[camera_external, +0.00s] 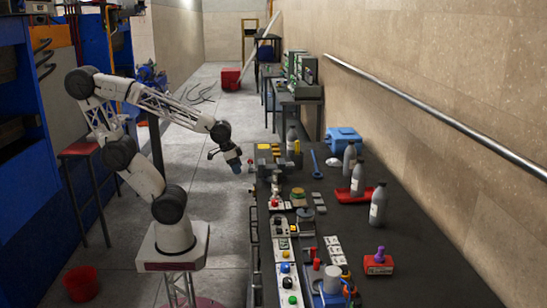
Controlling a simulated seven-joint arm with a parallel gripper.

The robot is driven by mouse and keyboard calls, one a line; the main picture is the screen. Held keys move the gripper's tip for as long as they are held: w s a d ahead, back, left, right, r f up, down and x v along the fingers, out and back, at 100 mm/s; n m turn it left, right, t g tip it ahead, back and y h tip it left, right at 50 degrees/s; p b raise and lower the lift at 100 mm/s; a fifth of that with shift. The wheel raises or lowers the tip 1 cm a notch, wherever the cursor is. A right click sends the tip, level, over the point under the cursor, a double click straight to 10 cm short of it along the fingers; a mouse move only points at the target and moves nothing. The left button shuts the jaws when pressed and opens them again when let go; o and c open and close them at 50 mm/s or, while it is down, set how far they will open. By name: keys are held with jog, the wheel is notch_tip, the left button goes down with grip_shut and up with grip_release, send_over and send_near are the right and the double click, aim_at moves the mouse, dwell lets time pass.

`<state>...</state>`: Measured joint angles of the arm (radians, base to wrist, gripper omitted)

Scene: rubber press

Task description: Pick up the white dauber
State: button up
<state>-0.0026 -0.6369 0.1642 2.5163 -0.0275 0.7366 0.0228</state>
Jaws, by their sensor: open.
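My gripper (237,167) hangs at the end of my arm, above the floor just left of the bench's far part. It is open, small in the picture, and holds nothing that I can see.
The dark bench (425,270) carries several grey bottles (378,205), a red block with a purple knob (379,262), a blue box (344,139) and a row of control buttons (288,283). A wall with a rail (440,118) bounds the right. The bench's right near part is clear.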

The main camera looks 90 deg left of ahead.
jog(key=w+a+f+t, duration=0.2)
jog(key=w+f+t, duration=0.2)
jog(key=w+f, duration=0.4)
jog(key=n+t+y, duration=0.2)
jog(key=t, duration=0.2)
send_near(276, 195)
jog(key=shift+w+a+r, duration=0.15)
jog(key=shift+w+a, duration=0.05)
jog(key=shift+w, duration=0.45)
jog(key=shift+w+a+f+t, duration=0.1)
jog(key=shift+a+f+t, duration=0.35)
jog(key=shift+f+t, duration=0.2)
jog(key=shift+w, duration=0.1)
jog(key=shift+x, duration=1.25)
jog(key=shift+f, duration=0.1)
jog(key=shift+x, duration=2.55)
jog(key=shift+a+f, duration=0.1)
jog(key=shift+c, duration=0.4)
